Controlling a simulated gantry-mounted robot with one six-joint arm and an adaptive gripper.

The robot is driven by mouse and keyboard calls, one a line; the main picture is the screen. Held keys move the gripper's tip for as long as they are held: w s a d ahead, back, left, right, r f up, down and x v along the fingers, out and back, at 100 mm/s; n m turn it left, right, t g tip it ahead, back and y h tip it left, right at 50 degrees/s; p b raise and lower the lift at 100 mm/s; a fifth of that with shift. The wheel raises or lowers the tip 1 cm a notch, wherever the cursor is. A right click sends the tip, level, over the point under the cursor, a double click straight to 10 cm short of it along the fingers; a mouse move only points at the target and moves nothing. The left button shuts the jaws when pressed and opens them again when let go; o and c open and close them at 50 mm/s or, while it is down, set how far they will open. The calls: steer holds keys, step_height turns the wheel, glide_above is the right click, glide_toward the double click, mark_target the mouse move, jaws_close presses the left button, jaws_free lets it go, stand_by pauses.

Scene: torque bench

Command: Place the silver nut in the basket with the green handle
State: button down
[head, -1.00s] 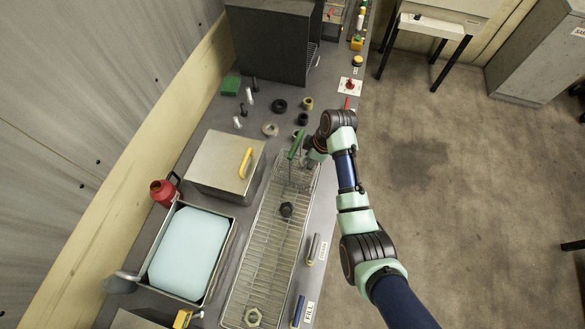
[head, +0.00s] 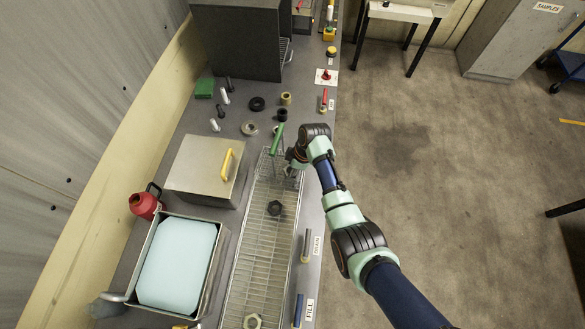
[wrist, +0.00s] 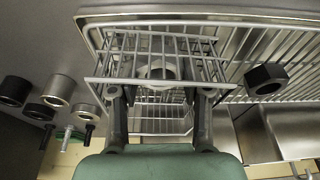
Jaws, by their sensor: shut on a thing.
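The wire basket with the green handle (head: 278,138) stands at the far end of the long wire rack. My gripper (head: 292,160) is at this basket, on its right side in the head view. In the wrist view the basket's wires (wrist: 205,48) cross in front of my fingers (wrist: 160,88). The silver nut (wrist: 160,69) shows between the fingers, behind the wires, and my gripper appears shut on it. The wires partly hide the nut and the fingertips, so their exact contact is unclear. In the head view my gripper and the basket hide the nut.
A black nut (head: 275,208) lies on the rack (head: 262,250); a pale nut (head: 252,321) lies at its near end. Several rings and bolts lie beyond the basket. A metal box with a yellow handle (head: 227,164) stands left of the rack. The floor at right is open.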

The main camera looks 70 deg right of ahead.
steer(key=c, duration=0.8)
jaws_free()
steer(key=p+v, duration=0.3)
steer(key=v, duration=0.9)
steer(key=shift+p, duration=0.3)
steer(key=shift+r, duration=0.1)
